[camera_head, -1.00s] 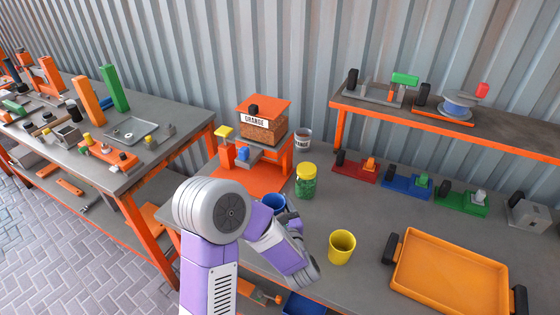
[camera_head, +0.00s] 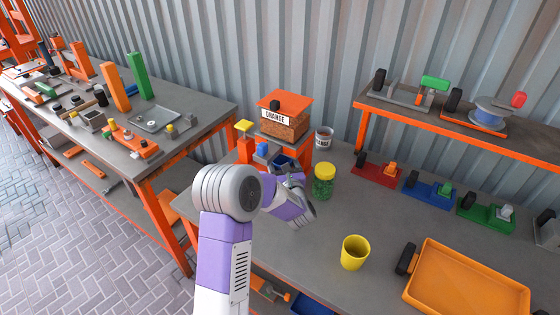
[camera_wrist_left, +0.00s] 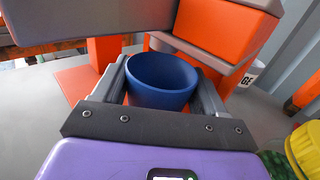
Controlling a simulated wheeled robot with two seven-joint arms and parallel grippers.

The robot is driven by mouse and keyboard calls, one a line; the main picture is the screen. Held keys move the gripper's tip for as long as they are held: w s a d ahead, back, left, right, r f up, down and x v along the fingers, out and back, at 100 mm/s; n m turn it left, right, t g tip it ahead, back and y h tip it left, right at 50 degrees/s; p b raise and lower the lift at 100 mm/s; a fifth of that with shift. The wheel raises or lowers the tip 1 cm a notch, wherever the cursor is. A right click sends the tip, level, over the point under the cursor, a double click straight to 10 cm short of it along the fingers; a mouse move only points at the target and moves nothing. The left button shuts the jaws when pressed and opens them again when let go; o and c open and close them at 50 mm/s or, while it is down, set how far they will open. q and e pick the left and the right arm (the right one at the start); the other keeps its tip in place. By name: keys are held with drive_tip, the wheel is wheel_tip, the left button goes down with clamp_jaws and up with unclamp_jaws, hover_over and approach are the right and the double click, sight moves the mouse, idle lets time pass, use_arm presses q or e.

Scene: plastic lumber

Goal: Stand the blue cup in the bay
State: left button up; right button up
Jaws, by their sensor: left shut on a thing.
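The blue cup (camera_wrist_left: 160,88) is upright between the two grey fingers of my left gripper (camera_wrist_left: 163,78), which is shut on it. In the head view the cup (camera_head: 282,161) is partly hidden by my left gripper (camera_head: 290,176). It is in front of the orange dispenser (camera_head: 285,121) marked ORANGE, at the opening below its grey shelf. In the wrist view orange posts (camera_wrist_left: 103,52) and the grey shelf edge stand close behind and above the cup. I cannot tell whether the cup touches the orange base. My right gripper is not in view.
A green jar with a yellow lid (camera_head: 323,182) stands just right of my gripper. A yellow cup (camera_head: 355,252) and an orange tray (camera_head: 470,280) are farther right. A white pot (camera_head: 323,138) stands behind the jar. The grey bench between the cup and jar is clear.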

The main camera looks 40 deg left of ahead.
sight(280, 161)
use_arm(q)
drive_tip(key=shift+w+a+f, duration=0.3)
drive_tip(key=shift+w+a, duration=0.2)
drive_tip(key=shift+a, duration=0.15)
drive_tip(key=shift+w+a+f, duration=0.25)
drive_tip(key=shift+w+a, duration=0.25)
drive_tip(key=shift+a, duration=0.1)
drive_tip(key=shift+f, duration=0.15)
drive_tip(key=shift+f+b, duration=0.1)
drive_tip(key=shift+b, duration=0.25)
drive_tip(key=shift+f, duration=0.1)
drive_tip(key=o, duration=1.1)
drive_tip(key=shift+c, duration=0.2)
